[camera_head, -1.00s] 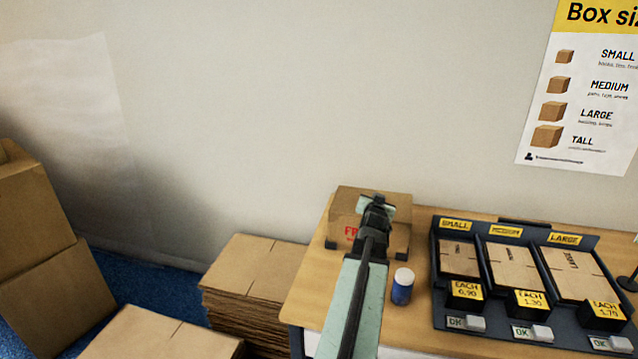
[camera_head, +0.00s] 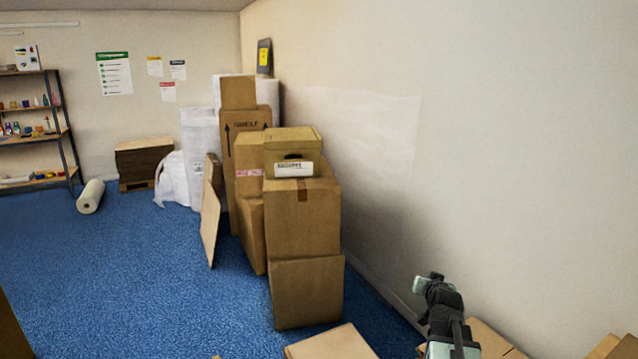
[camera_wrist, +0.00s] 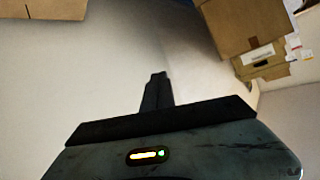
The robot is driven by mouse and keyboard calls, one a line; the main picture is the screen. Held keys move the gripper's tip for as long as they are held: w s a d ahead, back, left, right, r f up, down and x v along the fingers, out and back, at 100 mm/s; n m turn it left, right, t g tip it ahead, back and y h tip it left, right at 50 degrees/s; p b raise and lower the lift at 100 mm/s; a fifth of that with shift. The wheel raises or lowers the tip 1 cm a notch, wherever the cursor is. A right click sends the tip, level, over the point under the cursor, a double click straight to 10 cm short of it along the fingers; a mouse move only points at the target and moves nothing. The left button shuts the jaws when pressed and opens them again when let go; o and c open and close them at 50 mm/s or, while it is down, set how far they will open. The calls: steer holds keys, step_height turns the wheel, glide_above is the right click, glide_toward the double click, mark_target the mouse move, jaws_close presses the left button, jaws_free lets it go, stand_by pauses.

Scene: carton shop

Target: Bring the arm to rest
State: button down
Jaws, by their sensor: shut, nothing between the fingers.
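My gripper (camera_head: 424,284) shows at the lower right of the head view, at the end of my raised arm. It is in front of the wall's foot and over stacked flat cartons, clear of the boxes to its left. In the wrist view my gripper (camera_wrist: 157,90) is a dark narrow shape pointing up the picture, its fingers together. Nothing shows between the fingers.
Stacked cartons (camera_head: 305,225) stand along the wall left of my gripper. Flat cartons (camera_head: 490,342) lie at the lower right. A shelf rack (camera_head: 70,140) and a white roll (camera_head: 90,196) are at the far left. Blue floor (camera_head: 130,270) is open on the left.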

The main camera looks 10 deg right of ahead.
steer(key=s+a+f+n+g+y+p, duration=0.1)
steer(key=a+f+n+g+y+p, duration=0.15)
steer(key=a, duration=1.45)
steer(key=a+f+n+g+y+p, duration=0.1)
steer(key=a+f+n+g+y, duration=0.25)
steer(key=a, duration=1.45)
steer(key=s+f+g, duration=0.1)
steer(key=s+g, duration=0.2)
steer(key=s, duration=0.4)
steer(key=s+a+f+n+g, duration=0.1)
steer(key=s+f+g, duration=0.1)
steer(key=s, duration=0.5)
steer(key=shift+s+f+g+h, duration=0.2)
steer(key=shift+g+h, duration=0.2)
